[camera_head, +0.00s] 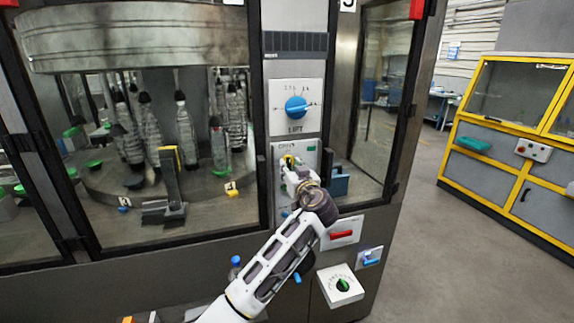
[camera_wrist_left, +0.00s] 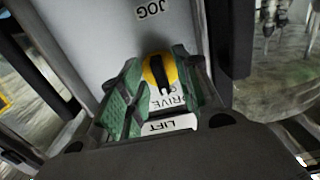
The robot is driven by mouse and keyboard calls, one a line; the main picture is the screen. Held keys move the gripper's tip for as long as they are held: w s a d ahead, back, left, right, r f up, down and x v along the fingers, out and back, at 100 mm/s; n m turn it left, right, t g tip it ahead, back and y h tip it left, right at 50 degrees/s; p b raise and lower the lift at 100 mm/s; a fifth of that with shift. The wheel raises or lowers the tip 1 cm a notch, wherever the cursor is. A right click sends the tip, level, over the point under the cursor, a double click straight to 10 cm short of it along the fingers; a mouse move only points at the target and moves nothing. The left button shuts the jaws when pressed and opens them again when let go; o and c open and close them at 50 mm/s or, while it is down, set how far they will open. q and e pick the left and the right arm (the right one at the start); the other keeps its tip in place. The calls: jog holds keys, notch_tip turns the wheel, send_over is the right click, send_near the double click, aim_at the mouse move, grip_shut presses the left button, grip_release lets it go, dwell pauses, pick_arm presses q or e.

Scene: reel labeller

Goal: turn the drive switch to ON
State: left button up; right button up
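The drive switch (camera_wrist_left: 148,72) is a yellow knob with a black bar across it, on a light panel (camera_wrist_left: 95,35) lettered DRIVE and JOG. In the head view the knob (camera_head: 288,160) shows just above my left gripper (camera_head: 291,168), which partly covers the panel. In the left wrist view the green finger pads of my left gripper (camera_wrist_left: 158,92) stand apart, one on each side of the knob. I cannot tell whether they touch it. The black bar runs nearly up and down in that view. My right gripper is in neither view.
A blue LIFT knob (camera_head: 296,106) sits on the panel above. Below are a red handle (camera_head: 343,235), a blue switch (camera_head: 370,257) and a tilted box with a green knob (camera_head: 342,285). Glass doors flank the column. A yellow-framed cabinet (camera_head: 500,168) stands right, with clear floor before it.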

pick_arm(q)
jog(key=shift+w, duration=0.15)
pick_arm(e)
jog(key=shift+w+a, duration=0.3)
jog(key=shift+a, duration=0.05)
pick_arm(q)
jog(key=shift+c, duration=0.5)
grip_shut()
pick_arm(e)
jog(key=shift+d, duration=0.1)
